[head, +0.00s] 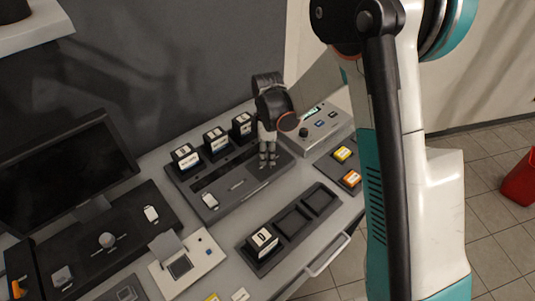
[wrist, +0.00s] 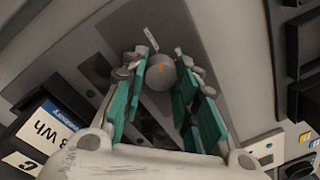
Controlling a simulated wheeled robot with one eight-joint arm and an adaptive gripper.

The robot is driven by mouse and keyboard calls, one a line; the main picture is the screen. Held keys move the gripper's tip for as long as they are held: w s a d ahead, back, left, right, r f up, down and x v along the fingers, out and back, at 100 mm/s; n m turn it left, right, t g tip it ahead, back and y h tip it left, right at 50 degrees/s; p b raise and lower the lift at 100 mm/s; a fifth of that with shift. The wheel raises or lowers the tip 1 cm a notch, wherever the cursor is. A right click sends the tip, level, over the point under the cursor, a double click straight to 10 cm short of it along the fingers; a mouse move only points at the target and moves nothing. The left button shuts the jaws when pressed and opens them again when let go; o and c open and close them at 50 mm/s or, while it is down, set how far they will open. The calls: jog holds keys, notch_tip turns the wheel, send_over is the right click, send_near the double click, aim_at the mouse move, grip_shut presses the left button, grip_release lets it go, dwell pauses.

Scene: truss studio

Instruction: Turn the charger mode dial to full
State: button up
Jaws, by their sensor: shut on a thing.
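Which setting the orange mark points to cannot be read.
Several batteries (head: 216,138) stand along the charger's back; one shows close by in the wrist view (wrist: 50,130). A grey box with a knob (head: 322,130) stands behind right. A dark tray (head: 290,222) with one battery is in front. A monitor (head: 62,165) is at left.

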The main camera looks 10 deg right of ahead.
jog(key=m+b, duration=0.2)
jog(key=m, duration=0.5)
jog(key=m+b, duration=0.1)
jog(key=m, duration=0.5)
jog(key=shift+m+y, duration=0.3)
jog(key=m+b, duration=0.1)
jog(key=m, duration=0.5)
jog(key=shift+s+t, duration=0.1)
jog(key=shift+t, duration=0.3)
jog(key=m, duration=0.6)
jog(key=shift+m, duration=0.4)
jog(key=o, duration=1.1)
